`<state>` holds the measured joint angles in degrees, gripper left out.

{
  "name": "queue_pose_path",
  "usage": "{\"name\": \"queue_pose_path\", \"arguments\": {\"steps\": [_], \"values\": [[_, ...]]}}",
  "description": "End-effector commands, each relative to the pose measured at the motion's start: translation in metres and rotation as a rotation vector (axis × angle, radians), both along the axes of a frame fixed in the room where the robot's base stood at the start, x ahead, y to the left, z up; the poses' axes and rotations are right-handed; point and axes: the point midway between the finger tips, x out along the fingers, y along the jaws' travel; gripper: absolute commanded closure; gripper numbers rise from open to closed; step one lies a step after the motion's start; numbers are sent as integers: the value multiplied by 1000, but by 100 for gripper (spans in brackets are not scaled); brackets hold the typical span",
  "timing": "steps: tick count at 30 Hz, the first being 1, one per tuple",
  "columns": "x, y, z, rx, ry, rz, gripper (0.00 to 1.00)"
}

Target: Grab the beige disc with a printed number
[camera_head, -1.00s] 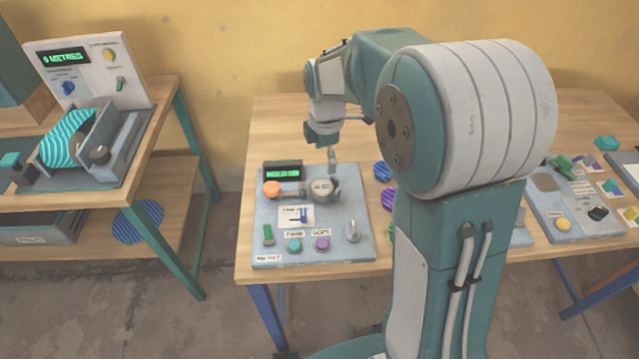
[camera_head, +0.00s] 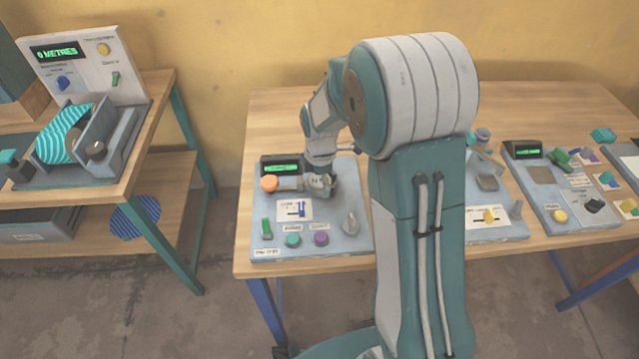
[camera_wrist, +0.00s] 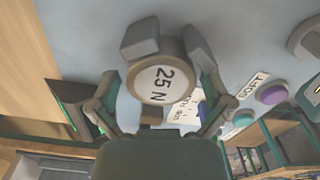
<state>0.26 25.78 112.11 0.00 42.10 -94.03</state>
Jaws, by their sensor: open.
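The beige disc (camera_wrist: 160,84) with the printed mark "25 N" faces the camera in the wrist view, the print turned sideways. It sits on the grey-blue press panel beside grey blocks. In the head view the disc (camera_head: 318,185) is partly covered by my gripper (camera_head: 320,170). My gripper (camera_wrist: 159,92) is open, with one finger on the left and one on the right of the disc. I cannot tell whether either finger touches it.
More panels stand to the right on the wooden table. A separate bench (camera_head: 155,130) with a striped roll is at the left.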

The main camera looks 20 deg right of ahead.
Motion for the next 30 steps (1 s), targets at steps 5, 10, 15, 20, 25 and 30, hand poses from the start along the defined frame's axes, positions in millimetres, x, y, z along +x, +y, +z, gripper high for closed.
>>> {"name": "queue_pose_path", "arguments": {"steps": [5,10,15,20,25,30], "values": [[0,0,0,0,0,0,13],[0,0,0,0,0,0,79],[0,0,0,0,0,0,79],[0,0,1,0,0,0,79],[1,0,13,0,-3,0,79],[-2,0,36,0,-4,0,79]]}}
